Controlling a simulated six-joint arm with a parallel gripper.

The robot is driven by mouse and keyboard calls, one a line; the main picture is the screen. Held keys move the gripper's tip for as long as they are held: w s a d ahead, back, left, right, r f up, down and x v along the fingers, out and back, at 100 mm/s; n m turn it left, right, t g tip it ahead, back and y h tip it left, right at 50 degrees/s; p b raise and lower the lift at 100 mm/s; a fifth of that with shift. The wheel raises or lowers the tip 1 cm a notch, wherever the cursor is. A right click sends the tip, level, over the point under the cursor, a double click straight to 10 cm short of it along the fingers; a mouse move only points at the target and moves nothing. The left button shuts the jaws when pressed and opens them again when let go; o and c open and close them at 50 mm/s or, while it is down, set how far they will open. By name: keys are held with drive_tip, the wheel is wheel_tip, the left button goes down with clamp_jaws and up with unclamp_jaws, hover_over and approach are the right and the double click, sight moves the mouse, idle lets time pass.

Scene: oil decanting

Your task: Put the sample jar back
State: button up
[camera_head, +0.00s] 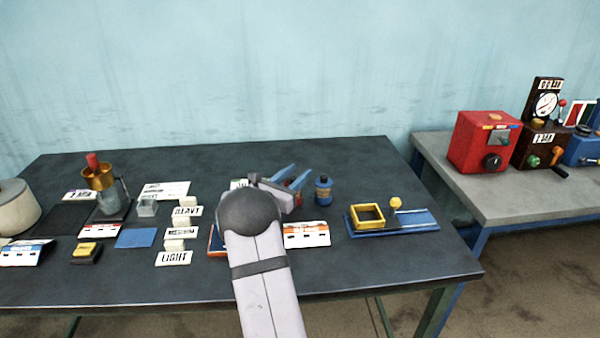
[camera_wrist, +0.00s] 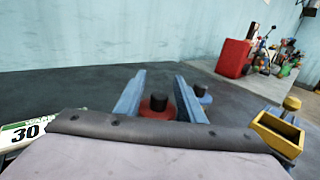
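My gripper (camera_head: 295,177) is low over the middle of the dark table, its two blue fingers apart. In the wrist view, a red bottle with a black cap (camera_wrist: 158,108) stands between the open fingers (camera_wrist: 160,90). It is mostly hidden by my arm in the head view. A blue bottle with a dark cap (camera_head: 323,190) stands just right of the fingers; it also shows behind the right finger in the wrist view (camera_wrist: 202,93). A small clear block or jar (camera_head: 147,208) stands at the left; I cannot tell which item is the sample jar.
A brass funnel (camera_head: 100,178) sits over a glass vessel at the left. Cards reading HEAVY (camera_head: 187,211) and LIGHT (camera_head: 173,258) are left of my arm. A blue stand with a yellow frame (camera_head: 367,217) is at the right. A red box (camera_head: 482,142) stands on the side bench.

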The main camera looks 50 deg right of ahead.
drive_tip(key=a, duration=0.3)
drive_tip(key=s+a+b, duration=0.1)
drive_tip(key=a, duration=0.6)
drive_tip(key=shift+s, duration=0.15)
